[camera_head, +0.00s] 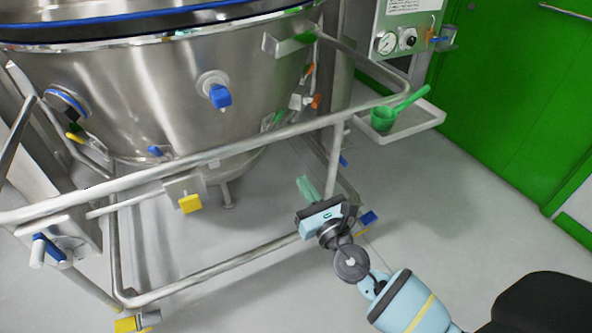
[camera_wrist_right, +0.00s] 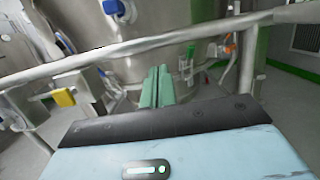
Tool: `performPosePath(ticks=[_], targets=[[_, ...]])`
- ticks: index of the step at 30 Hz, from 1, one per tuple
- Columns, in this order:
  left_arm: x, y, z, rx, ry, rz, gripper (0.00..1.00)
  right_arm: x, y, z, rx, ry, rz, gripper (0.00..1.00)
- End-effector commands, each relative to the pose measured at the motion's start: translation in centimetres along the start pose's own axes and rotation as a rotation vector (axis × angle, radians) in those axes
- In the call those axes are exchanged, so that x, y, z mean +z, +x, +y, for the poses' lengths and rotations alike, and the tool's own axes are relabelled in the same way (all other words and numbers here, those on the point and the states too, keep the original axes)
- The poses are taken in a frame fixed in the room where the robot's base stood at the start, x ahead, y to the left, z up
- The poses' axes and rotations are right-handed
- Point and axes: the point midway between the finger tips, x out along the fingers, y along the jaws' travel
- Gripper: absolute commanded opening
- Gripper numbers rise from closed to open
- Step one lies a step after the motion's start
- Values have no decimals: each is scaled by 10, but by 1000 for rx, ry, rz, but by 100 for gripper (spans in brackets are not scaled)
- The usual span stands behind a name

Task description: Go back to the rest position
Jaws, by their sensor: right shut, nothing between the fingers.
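My right gripper (camera_head: 306,189) is in front of the lower frame of the steel vessel, its green fingers together and empty. In the right wrist view its fingers (camera_wrist_right: 157,87) stand side by side, shut, with nothing between them. A rail of the frame passes beyond and above them; I cannot tell the exact gap. My right arm comes in from the lower right. My left gripper is not in view.
The large steel vessel (camera_head: 150,95) stands in a tubular frame (camera_head: 225,150) with a blue-handled valve (camera_head: 220,95). A green scoop (camera_head: 384,118) lies on a white tray (camera_head: 425,120) at the right. A green door (camera_head: 520,90) is behind. Grey floor (camera_head: 450,215) is clear at the right.

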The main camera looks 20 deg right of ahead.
Motion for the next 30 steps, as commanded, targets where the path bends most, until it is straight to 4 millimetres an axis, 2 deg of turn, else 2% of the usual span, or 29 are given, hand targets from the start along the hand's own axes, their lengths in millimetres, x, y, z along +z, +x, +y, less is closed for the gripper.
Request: performPosePath(ticks=[6, 17, 20, 23, 25, 29, 30], targets=[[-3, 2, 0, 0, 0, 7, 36, 0, -16, 0, 0, 0, 0, 0], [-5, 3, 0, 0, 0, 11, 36, 0, -18, 0, -1, 2, 0, 0], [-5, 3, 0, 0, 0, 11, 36, -7, -25, 0, -8, 49, 22, 0], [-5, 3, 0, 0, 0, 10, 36, -29, -49, -2, -37, 201, 90, 0], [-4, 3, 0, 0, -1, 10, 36, -51, -76, -4, -80, 376, 162, 0], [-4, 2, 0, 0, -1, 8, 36, -95, -142, -6, -217, 773, 311, 0], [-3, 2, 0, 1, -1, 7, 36, -106, -164, -6, -270, 895, 351, 0]])
